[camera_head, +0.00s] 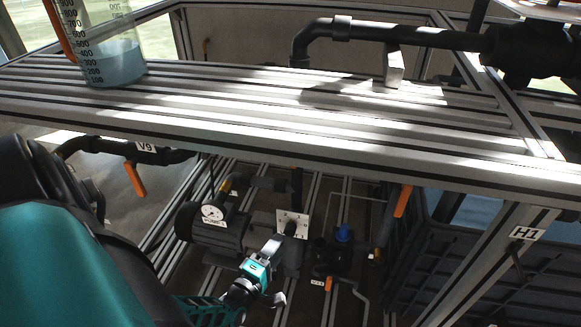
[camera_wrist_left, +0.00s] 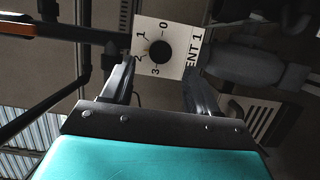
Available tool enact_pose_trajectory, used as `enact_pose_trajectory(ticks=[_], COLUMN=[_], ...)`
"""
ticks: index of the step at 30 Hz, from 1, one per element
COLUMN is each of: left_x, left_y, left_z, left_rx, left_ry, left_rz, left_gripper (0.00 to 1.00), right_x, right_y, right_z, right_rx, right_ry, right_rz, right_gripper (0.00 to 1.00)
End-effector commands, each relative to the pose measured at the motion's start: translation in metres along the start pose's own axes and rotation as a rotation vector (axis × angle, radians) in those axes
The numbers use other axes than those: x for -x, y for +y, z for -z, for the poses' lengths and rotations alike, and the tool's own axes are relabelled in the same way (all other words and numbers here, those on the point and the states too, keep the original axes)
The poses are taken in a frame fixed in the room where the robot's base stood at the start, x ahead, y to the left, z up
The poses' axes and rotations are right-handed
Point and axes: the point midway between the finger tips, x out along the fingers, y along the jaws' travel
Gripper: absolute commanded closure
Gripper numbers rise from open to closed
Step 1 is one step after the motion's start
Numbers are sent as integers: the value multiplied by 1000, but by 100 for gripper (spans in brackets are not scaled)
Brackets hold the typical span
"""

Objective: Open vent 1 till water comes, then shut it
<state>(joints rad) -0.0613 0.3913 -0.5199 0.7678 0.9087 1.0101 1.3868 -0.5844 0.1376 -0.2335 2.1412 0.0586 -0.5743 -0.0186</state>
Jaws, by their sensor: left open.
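The vent 1 plate (camera_head: 293,217) is a small white panel under the metal-slatted bench in the head view. I cannot tell which number the knob points to. My left gripper (camera_head: 276,244) is open before the plate. In the left wrist view its fingertips (camera_wrist_left: 159,68) lie on either side just below the knob, with no clear grip on it. I see no water at the vent.
A beaker (camera_head: 118,65) of bluish water stands on the slatted bench (camera_head: 230,105). Below are a pump with a gauge (camera_head: 213,213), valve V9 with an orange handle (camera_head: 135,178), other pipes and a dark crate (camera_head: 430,250).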

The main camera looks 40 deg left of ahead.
Motion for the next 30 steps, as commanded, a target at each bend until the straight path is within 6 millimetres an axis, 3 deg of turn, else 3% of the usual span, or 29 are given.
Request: enact_pose_trajectory(ticks=[11, 27, 30], left_x=[-55, -62, -62], left_y=[-2, 0, 0], left_z=[0, 0, 0], left_rx=[-1, 0, 0], left_ry=[0, 0, 0], left_rz=[-2, 1, 1], left_gripper=[40, 40, 50], right_x=[-8, -9, -8], right_y=[-1, -1, -1], right_z=[1, 4, 3], right_rx=[5, 6, 6], right_ry=[17, 21, 20], right_rz=[9, 9, 9], right_gripper=[57, 57, 57])
